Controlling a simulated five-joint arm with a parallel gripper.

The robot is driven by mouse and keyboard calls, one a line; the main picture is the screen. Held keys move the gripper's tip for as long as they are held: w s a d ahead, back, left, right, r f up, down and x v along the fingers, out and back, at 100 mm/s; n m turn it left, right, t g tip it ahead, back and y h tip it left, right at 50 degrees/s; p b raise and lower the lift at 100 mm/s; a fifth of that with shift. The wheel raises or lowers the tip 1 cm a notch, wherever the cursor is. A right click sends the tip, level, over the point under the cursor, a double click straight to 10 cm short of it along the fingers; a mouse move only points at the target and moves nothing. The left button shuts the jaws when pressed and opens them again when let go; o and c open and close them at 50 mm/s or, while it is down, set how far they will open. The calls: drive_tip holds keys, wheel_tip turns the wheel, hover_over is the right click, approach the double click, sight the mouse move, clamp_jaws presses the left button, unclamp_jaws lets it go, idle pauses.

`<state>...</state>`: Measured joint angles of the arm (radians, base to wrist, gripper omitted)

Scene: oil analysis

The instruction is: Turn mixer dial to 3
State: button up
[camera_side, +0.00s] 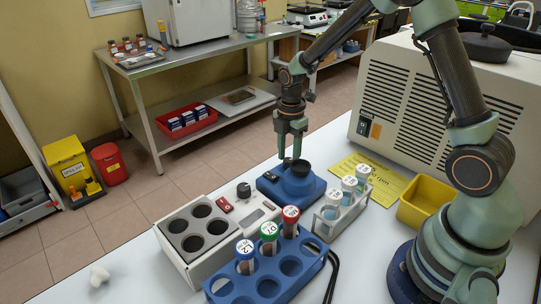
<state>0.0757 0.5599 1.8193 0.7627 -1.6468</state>
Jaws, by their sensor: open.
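The blue mixer (292,190) stands on the white table in the middle of the view, with a black cup (301,169) on top. A small dark panel shows on its left side; I cannot make out the dial's mark or setting. My gripper (289,155) points down just above the back left of the mixer, beside the black cup. Its jaws are open, with nothing seen between them. The fingertips are close to the mixer's top; whether they touch it or the dial is unclear.
A white block heater (205,222) with a black knob (243,190) stands left of the mixer. A blue rack (268,287) with capped tubes is in front. A white rack (341,213) of tubes and a yellow bin (427,203) are to the right.

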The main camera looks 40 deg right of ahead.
drive_tip(key=shift+f, duration=0.2)
clamp_jaws()
